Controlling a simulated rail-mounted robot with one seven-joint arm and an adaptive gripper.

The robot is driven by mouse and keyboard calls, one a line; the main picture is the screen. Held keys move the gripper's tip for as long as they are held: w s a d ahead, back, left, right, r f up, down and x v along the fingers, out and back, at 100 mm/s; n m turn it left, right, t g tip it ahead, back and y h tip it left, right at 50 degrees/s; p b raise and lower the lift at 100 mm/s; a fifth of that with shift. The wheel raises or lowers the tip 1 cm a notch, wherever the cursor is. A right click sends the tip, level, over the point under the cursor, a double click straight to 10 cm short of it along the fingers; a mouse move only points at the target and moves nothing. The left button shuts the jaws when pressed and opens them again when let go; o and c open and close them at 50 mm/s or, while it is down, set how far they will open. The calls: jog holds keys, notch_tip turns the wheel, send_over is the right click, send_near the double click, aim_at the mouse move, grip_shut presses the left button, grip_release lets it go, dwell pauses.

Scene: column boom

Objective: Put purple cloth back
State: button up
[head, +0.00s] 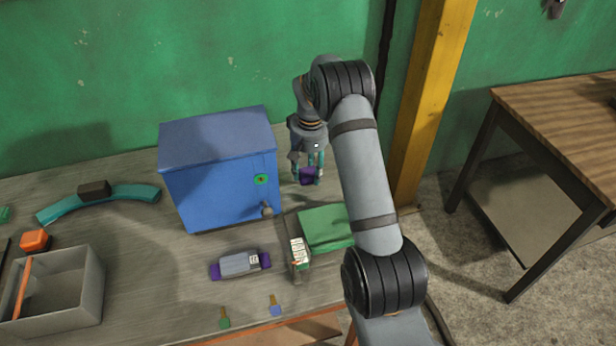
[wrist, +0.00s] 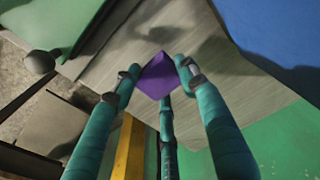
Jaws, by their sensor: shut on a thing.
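The purple cloth (head: 307,175) is a small dark purple bundle between my gripper's teal fingers, to the right of the blue cabinet. It also shows in the wrist view (wrist: 159,76) as a folded purple piece at the fingertips. My gripper (head: 309,172) points down and is shut on the cloth; in the wrist view its fingers (wrist: 160,84) close around it from several sides. The grey table top shows beyond the cloth in the wrist view. I cannot tell whether the cloth touches the table.
The blue cabinet (head: 218,170) stands close left of my gripper. A green box (head: 325,227) lies in front. A grey and purple roll (head: 240,264), two keys (head: 275,307) and a grey open bin (head: 60,300) are on the table (head: 135,235). A yellow post (head: 425,100) stands right.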

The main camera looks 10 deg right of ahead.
aim_at(308, 180)
jog(key=shift+f+p, duration=0.6)
jog(key=shift+f, duration=1.4)
jog(key=shift+f, duration=0.1)
jog(key=o, duration=1)
jog(key=shift+o, duration=0.2)
jog(key=r, duration=0.4)
jog(key=r+b, duration=0.1)
jog(key=r, duration=0.3)
jog(key=s+r, duration=0.1)
jog(key=r, duration=0.3)
jog(key=shift+d+r, duration=0.1)
jog(key=shift+r, duration=0.05)
